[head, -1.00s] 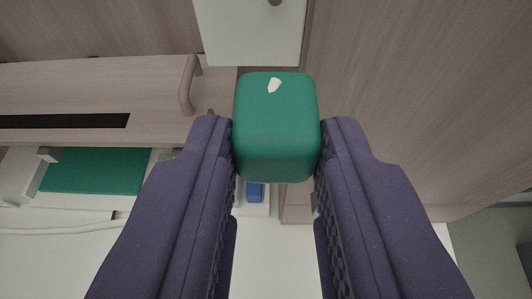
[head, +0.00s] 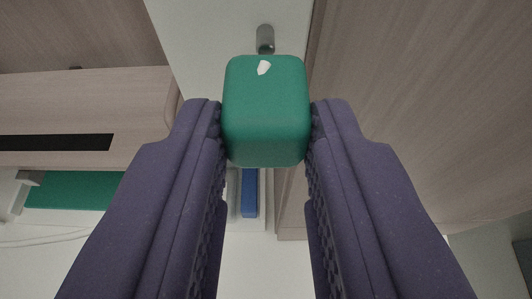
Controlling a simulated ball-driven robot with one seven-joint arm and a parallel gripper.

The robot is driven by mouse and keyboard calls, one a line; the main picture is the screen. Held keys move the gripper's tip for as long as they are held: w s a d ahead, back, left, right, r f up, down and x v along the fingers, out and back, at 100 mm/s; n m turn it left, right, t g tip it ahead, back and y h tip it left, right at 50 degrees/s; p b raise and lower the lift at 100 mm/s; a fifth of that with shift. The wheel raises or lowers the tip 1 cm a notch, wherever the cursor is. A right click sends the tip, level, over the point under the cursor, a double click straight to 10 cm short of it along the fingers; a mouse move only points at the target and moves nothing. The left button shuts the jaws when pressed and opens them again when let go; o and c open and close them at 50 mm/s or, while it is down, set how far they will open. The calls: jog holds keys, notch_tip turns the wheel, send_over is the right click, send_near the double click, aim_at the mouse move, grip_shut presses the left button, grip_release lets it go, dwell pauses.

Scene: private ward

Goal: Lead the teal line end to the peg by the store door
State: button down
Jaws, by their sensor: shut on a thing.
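My gripper (head: 265,122) is shut on a teal block (head: 266,115), the line end, which has rounded edges and a small white mark on its upper face. The two purple fingers press on its left and right sides. No line running from the block can be made out. A short grey peg (head: 265,38) sticks out from a pale panel (head: 215,30) just above the block in the picture.
A large wooden panel (head: 420,110) fills the right side. At left is a wooden unit (head: 80,90) with a black strip (head: 55,142), and below it a green panel (head: 75,190). A blue upright thing (head: 249,192) shows between my fingers.

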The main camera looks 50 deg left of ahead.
jog(key=shift+w+a, duration=0.45)
jog(key=shift+a, duration=0.15)
dwell(0.4)
jog(key=shift+w+a, duration=0.4)
jog(key=shift+a, duration=0.05)
jog(key=c, duration=1)
grip_release()
jog(key=shift+o, duration=1.1)
jog(key=shift+s+a+r, duration=0.1)
jog(key=shift+a, duration=0.1)
jog(key=shift+d, duration=0.1)
jog(key=shift+d, duration=0.1)
